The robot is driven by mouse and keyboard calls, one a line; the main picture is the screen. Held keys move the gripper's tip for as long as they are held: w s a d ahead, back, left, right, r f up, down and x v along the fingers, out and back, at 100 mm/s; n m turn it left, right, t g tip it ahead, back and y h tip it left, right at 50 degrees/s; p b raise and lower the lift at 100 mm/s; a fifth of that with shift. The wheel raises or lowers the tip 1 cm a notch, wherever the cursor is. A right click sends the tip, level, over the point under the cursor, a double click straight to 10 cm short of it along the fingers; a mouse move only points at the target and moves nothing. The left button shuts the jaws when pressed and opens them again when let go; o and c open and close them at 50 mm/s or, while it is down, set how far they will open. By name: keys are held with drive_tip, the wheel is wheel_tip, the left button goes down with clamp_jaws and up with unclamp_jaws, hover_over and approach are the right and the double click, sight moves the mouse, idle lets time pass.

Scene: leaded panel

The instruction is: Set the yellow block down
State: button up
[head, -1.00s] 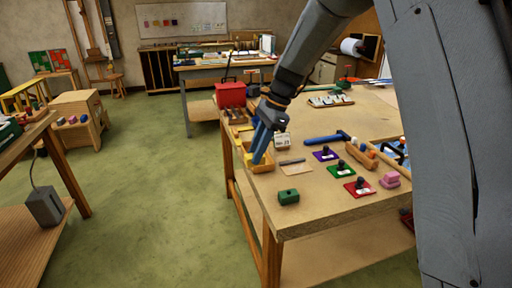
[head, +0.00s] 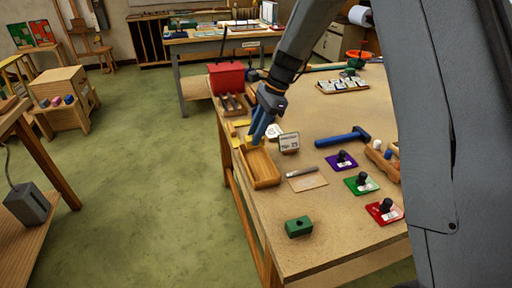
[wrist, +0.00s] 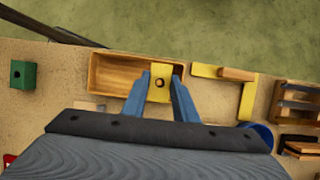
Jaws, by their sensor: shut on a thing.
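The yellow block (wrist: 160,89) has a dark round hole or knob on its face and sits between the two blue fingers of my gripper (wrist: 160,84) in the wrist view. My gripper is shut on it. In the head view my gripper (head: 259,134) points down at the far end of a shallow wooden tray (head: 264,182), with the yellow block (head: 250,141) partly hidden by the fingers. In the wrist view the block overlaps the right end of the tray (wrist: 112,88). I cannot tell whether it touches the tray floor.
A green block (head: 299,227) stands near the bench's front corner. A blue hammer (head: 343,137) and knobbed purple, green and red plates lie farther right. A red box (head: 227,77) is behind. A yellow angle piece (wrist: 243,98) lies beside the tray.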

drive_tip(key=shift+f+p, duration=0.8)
drive_tip(key=shift+f, duration=2)
drive_tip(key=shift+f, duration=0.1)
drive_tip(key=o, duration=1.1)
drive_tip(key=shift+c, duration=0.2)
